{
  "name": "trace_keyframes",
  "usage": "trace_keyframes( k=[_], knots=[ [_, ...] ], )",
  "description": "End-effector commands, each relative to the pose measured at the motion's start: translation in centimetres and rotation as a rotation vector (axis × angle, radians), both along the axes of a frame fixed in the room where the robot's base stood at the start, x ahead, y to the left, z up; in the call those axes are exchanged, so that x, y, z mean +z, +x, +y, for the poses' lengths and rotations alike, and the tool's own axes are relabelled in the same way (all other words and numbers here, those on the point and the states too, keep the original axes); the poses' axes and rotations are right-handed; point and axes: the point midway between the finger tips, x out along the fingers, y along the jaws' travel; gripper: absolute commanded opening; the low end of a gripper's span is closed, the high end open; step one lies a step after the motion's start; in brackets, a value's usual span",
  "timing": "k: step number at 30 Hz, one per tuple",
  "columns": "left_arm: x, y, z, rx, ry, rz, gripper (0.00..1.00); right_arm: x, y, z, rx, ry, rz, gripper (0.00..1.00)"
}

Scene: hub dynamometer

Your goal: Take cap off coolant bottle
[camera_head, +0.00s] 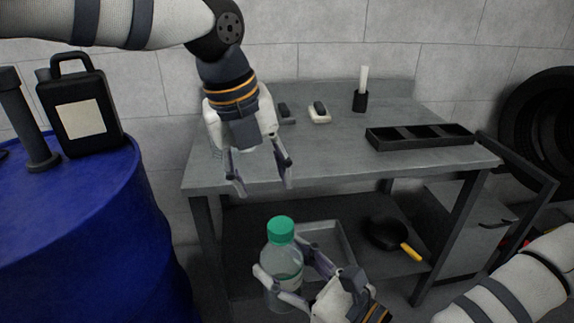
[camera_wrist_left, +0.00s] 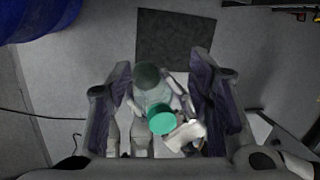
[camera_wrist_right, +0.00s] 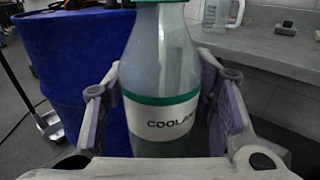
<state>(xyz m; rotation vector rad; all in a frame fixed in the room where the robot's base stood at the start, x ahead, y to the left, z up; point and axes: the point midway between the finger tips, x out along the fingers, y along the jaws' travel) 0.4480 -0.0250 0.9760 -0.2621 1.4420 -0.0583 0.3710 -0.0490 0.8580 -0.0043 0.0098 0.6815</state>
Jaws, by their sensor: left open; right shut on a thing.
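The coolant bottle (camera_head: 282,262) is clear, with a green cap (camera_head: 281,229) on its top, and stands upright in my right gripper (camera_head: 284,285). The right wrist view shows its body (camera_wrist_right: 162,110) with a white label between the two fingers, which are shut on it. My left gripper (camera_head: 262,190) is open and empty, above and slightly left of the cap, pointing down. In the left wrist view the cap (camera_wrist_left: 162,120) lies below and between the open fingers, apart from them. The bottle's base is partly hidden by the right gripper's finger.
A blue drum (camera_head: 75,225) with a black jug (camera_head: 85,110) stands at the left. A grey workbench (camera_head: 330,150) behind carries a black divided tray (camera_head: 420,137). A pan (camera_head: 386,233) and a metal tray (camera_head: 345,242) lie on its lower shelf.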

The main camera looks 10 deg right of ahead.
Motion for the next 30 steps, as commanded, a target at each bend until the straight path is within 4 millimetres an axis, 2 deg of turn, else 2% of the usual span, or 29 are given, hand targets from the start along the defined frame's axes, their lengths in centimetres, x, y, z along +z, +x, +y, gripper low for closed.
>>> trace_keyframes(
  k=[1, 3, 6, 9, 11, 21, 25, 30],
  knots=[
    [1.7, -1.5, -1.1, -0.127, 0.064, 0.004, 0.47, 0.0, 0.0, 0.0, 0.000, 0.000, 0.000, 0.00],
    [3.4, -3.6, -2.0, -0.286, 0.134, 0.028, 0.47, 0.0, 0.0, 0.0, 0.000, 0.000, 0.000, 0.00],
    [5.0, -5.8, -2.7, -0.439, 0.193, 0.059, 0.47, 0.0, 0.0, 0.0, 0.000, 0.001, 0.001, 0.00],
    [5.6, -6.9, -3.0, -0.514, 0.218, 0.078, 0.47, -0.1, 0.0, 0.0, 0.000, 0.001, 0.001, 0.00],
    [5.1, -7.1, -3.0, -0.529, 0.224, 0.084, 0.47, -0.1, 0.0, 0.0, 0.000, 0.001, 0.001, 0.00],
    [-1.0, -7.2, -3.0, -0.531, 0.223, 0.086, 0.47, 0.0, 0.0, 0.0, 0.000, 0.001, 0.001, 0.00],
    [-2.1, -7.1, -3.0, -0.528, 0.223, 0.084, 0.47, 0.0, 0.0, 0.0, 0.000, 0.000, 0.000, 0.00],
    [-2.2, -7.1, -3.0, -0.528, 0.223, 0.083, 0.47, 0.0, 0.0, 0.0, 0.000, 0.000, 0.000, 0.00]
  ],
)
